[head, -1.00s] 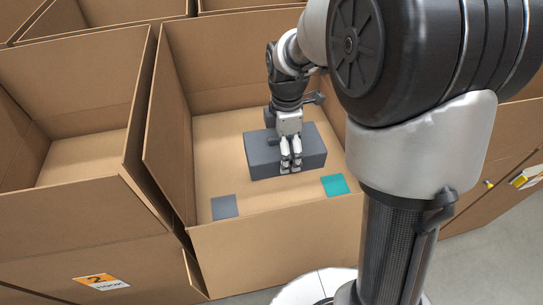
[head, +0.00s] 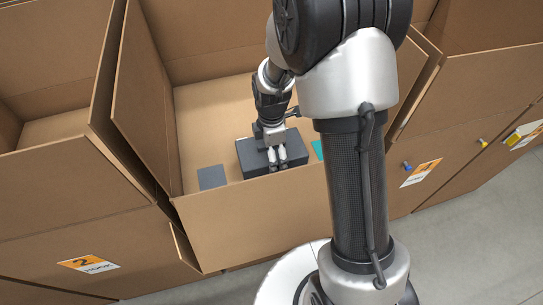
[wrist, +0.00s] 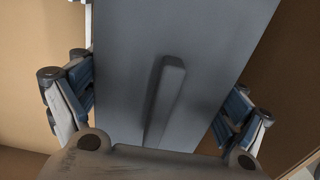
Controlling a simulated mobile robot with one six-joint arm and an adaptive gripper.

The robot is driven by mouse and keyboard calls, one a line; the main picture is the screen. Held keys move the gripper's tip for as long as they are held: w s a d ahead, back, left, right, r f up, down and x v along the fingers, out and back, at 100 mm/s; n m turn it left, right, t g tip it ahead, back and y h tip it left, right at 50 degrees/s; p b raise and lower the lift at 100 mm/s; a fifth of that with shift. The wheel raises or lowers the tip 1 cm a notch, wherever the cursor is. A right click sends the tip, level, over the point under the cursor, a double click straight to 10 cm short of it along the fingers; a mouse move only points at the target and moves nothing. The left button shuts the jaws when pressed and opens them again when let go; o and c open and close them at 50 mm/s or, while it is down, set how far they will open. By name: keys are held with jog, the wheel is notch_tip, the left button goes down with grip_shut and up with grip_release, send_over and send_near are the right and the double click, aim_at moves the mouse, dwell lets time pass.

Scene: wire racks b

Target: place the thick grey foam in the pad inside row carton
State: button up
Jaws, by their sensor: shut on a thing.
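The thick grey foam (head: 245,156) is a dark grey block inside the open cardboard carton (head: 240,225), close to its front wall. My gripper (head: 277,158) is shut on the foam from above. In the wrist view the foam (wrist: 125,60) fills the middle, with a raised bar on its face and a finger at each side. A flat dark grey pad (head: 212,177) lies on the carton floor left of the foam. A teal pad (head: 316,150) shows right of the foam, partly hidden by my arm. I cannot tell whether the foam touches the floor.
Neighbouring open cartons stand at the left (head: 50,180) and right (head: 470,110), their walls close to this one. Orange labels mark the fronts, one with a 2 (head: 88,263). The carton floor behind the foam is clear.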

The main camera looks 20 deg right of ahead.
jog(key=shift+f, duration=0.55)
jog(key=shift+f, duration=0.2)
jog(key=o, duration=0.8)
jog(key=shift+c, duration=0.2)
jog(key=shift+r, duration=0.1)
